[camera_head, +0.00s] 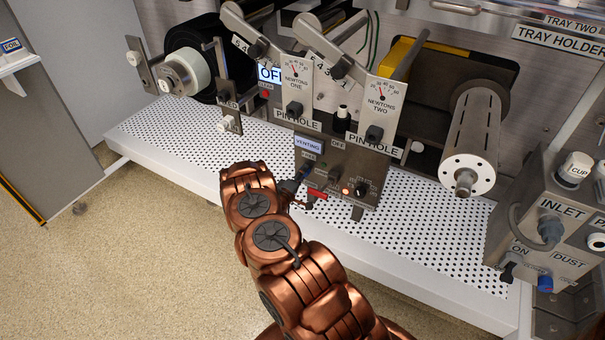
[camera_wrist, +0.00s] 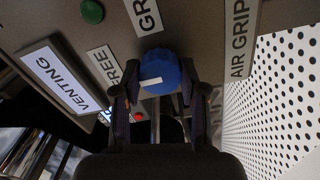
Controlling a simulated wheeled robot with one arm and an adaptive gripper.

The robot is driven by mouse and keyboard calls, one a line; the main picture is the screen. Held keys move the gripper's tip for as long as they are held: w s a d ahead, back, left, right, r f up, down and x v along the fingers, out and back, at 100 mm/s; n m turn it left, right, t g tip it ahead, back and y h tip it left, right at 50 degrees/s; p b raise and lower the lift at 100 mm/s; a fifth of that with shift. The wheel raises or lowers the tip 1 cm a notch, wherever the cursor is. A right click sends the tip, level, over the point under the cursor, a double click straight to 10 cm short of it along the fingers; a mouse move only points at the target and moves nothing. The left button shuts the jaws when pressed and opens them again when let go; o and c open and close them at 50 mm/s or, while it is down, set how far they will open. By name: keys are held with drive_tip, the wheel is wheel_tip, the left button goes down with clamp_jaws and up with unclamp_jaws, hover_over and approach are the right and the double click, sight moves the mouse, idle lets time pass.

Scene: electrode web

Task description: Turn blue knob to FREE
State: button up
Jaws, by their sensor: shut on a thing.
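The blue knob (camera_wrist: 163,66) sits on a grey-brown panel in the wrist view, between the two fingers of my gripper (camera_wrist: 160,82). The fingers are shut on its sides. A short white mark on the knob lies nearly level and reaches toward its left side, the side of the FREE label (camera_wrist: 105,65). The GRIP label (camera_wrist: 146,14) is above the knob and the AIR GRIP label (camera_wrist: 240,38) is to its right. In the head view, my copper arm reaches to the lower left of the control panel (camera_head: 345,160), and the wrist hides most of the contact.
A lit VENTING display (camera_wrist: 62,80) and a green button (camera_wrist: 92,11) are close by on the panel. A perforated white table (camera_head: 440,230) lies below. A metal roller (camera_head: 472,135) and an INLET box (camera_head: 555,220) with another blue knob (camera_head: 545,283) stand at right.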

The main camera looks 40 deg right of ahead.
idle(0.3)
drive_tip(key=o, duration=1.1)
drive_tip(key=shift+o, duration=0.2)
drive_tip(key=shift+a, duration=0.1)
drive_tip(key=v, duration=1.2)
